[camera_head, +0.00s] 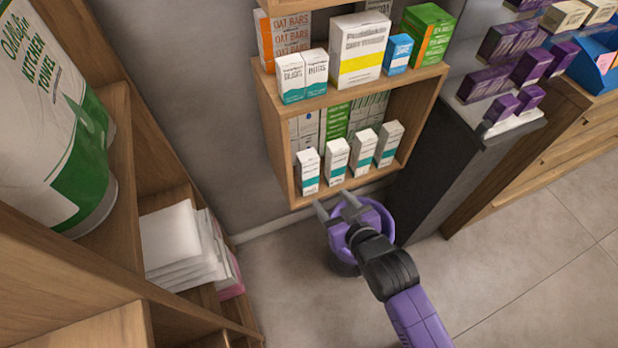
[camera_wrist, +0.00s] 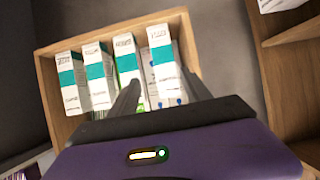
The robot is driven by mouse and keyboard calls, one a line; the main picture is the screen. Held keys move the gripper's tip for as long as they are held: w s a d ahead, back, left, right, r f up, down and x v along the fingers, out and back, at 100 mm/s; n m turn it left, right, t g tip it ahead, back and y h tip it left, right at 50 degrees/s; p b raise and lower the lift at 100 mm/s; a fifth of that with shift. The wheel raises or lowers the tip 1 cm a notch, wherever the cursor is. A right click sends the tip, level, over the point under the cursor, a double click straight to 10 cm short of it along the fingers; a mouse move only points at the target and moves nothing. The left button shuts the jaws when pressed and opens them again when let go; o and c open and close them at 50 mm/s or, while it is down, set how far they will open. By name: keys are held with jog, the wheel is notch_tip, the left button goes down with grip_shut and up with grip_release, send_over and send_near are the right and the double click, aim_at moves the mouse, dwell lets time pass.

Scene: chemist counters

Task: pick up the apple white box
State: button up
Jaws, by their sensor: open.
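Several upright white boxes with teal bands stand in a row on the lower shelf of the wooden wall unit. No label reads clearly as apple, so I cannot tell which one is named. The leftmost white box (camera_head: 308,174) also shows at the right end of the row in the wrist view (camera_wrist: 163,68), where the picture is turned over. The second white box (camera_head: 336,161) stands beside it. My gripper (camera_head: 334,203) is open and empty, in front of the shelf's front edge. In the wrist view its fingers (camera_wrist: 160,82) appear on either side of the leftmost box, partly covering the row.
The wooden shelf unit (camera_head: 287,135) has side walls and a board above the row. More cartons stand behind and on top, including a yellow-banded white box (camera_head: 358,50). A dark cabinet (camera_head: 440,150) stands at right. Wooden shelving with a paper towel roll (camera_head: 50,120) is at left.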

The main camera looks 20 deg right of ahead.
aim_at(311, 173)
jog(key=w, duration=0.4)
jog(key=w+b, duration=0.1)
jog(key=w, duration=0.1)
jog(key=shift+w+a+f, duration=0.25)
jog(key=shift+w+a, duration=0.1)
jog(key=shift+w, duration=0.05)
jog(key=b+x, duration=0.1)
jog(key=x, duration=0.6)
jog(key=shift+w+a+f, duration=0.1)
jog(key=shift+w+f, duration=0.1)
jog(key=shift+w, duration=0.05)
jog(key=c, duration=1.2)
jog(key=shift+s+r, duration=0.1)
jog(key=shift+r, duration=0.05)
